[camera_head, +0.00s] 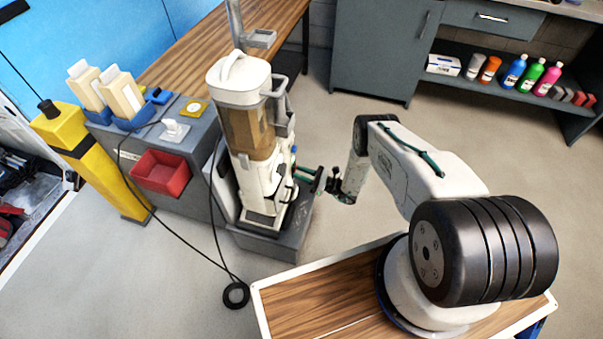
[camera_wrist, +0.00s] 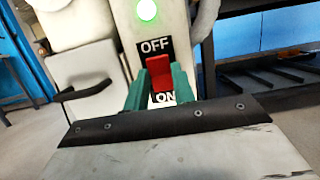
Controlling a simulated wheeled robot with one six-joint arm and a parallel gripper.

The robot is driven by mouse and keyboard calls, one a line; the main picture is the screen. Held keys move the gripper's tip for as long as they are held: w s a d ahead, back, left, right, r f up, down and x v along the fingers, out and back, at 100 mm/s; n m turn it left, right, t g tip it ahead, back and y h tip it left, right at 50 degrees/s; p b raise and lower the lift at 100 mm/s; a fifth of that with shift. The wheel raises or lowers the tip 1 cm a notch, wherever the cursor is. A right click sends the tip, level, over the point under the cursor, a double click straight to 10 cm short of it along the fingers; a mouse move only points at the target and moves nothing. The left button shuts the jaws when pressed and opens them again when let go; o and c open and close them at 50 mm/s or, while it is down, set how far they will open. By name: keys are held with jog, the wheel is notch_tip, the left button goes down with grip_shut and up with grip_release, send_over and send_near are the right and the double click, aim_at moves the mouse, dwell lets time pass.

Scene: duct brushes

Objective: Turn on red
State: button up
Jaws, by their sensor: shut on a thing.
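A red rocker switch (camera_wrist: 161,80) sits on a white machine (camera_head: 258,150), between a label OFF above it and ON below it. In the wrist view my gripper (camera_wrist: 160,74) has its two green fingers on either side of the switch, shut on it. The ON label is partly hidden behind the fingers. A round green light (camera_wrist: 147,10) glows above the OFF label. In the head view my gripper (camera_head: 308,177) reaches the machine's right side from the right. The switch itself cannot be made out there.
The machine stands on a grey base beside a grey cabinet with a red bin (camera_head: 161,172). A yellow post (camera_head: 95,160) stands at the left. A black cable (camera_head: 237,294) lies on the floor. Bottles (camera_head: 532,75) stand on a shelf at the back right. Floor right of my arm is clear.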

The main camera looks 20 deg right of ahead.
jog(key=o, duration=1)
jog(key=shift+v, duration=3.9)
